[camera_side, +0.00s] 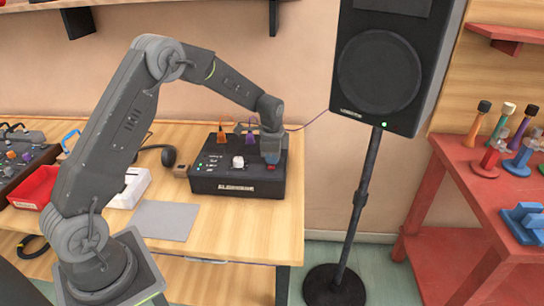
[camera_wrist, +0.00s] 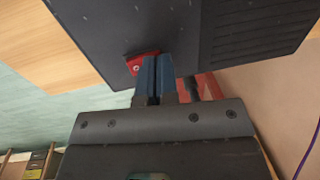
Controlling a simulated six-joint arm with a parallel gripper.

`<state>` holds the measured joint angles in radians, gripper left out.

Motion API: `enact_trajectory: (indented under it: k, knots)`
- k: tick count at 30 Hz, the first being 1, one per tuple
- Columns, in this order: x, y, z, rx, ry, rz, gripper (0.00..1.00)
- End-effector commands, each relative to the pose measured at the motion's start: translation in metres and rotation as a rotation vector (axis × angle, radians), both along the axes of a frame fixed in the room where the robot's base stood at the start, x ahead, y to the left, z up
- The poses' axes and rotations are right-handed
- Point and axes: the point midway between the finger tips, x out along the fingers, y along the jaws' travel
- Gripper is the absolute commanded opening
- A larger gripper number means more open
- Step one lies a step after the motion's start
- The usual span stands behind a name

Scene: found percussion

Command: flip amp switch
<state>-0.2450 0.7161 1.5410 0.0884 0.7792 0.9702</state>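The amp (camera_side: 238,186) is a black box with a lettered front on the wooden table. In the wrist view its dark panel (camera_wrist: 215,30) fills the top. A red switch (camera_wrist: 140,62) sits on that panel, partly hidden by my fingertips. In the side view my gripper (camera_side: 269,165) points down at the right end of the amp, with red showing at its tips. In the wrist view my gripper (camera_wrist: 157,62) has its two blue fingers together, with nothing seen between them. The tips are right beside the red switch; I cannot tell if they touch it.
A black speaker (camera_side: 378,70) with a lit green light stands on a pole right of the table. A red tray (camera_side: 34,187), a grey pad (camera_side: 163,221) and a white box (camera_side: 130,188) lie left of the amp. A red bench (camera_side: 470,245) is at the right.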

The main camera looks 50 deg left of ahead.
Motion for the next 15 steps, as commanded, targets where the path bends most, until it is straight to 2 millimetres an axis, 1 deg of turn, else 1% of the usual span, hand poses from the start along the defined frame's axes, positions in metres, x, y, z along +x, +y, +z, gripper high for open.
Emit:
enact_trajectory:
  k: [4, 15]
  knots:
    - [-0.001, -0.001, -0.003, -0.001, 0.005, -0.001, 0.00]
    - [-0.011, -0.010, 0.001, -0.002, 0.009, -0.001, 0.00]
